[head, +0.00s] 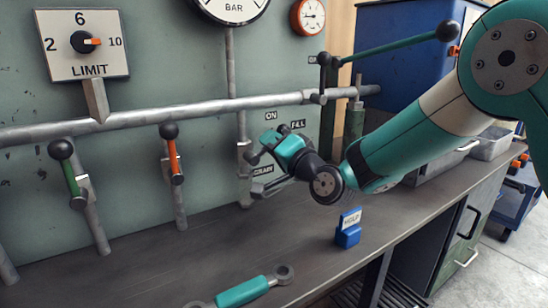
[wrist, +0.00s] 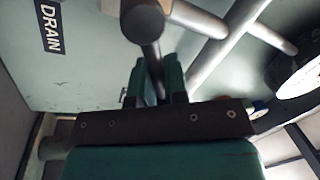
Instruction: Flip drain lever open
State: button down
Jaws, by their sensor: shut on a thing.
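The DRAIN label (wrist: 52,27) is on the panel to the left of the knob. In the head view the lever is mostly hidden by my gripper, so its angle is unclear.
A green-handled lever (head: 67,168) and an orange-handled lever (head: 172,155) stand on pipes at the left. A long grey pipe (head: 200,107) crosses above.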

jog(key=shift+s+a+r+n+g+b, duration=0.1)
jog(key=shift+a+r+n+g+b, duration=0.15)
jog(key=shift+n, duration=0.45)
jog(key=shift+s+a+r+n+g+b, duration=0.15)
jog(key=shift+n+b, duration=0.15)
jog(key=shift+n, duration=0.4)
jog(key=shift+s+a+r+n+g+b, duration=0.1)
jog(key=shift+r+n+b, duration=0.15)
jog(key=shift+n, duration=0.45)
jog(key=c, duration=1.2)
grip_release()
jog(key=shift+b+v, duration=2.55)
jog(key=shift+v, duration=6.15)
jog(key=shift+o, duration=0.3)
jog(key=shift+w+f, duration=0.1)
jog(key=shift+f, duration=0.05)
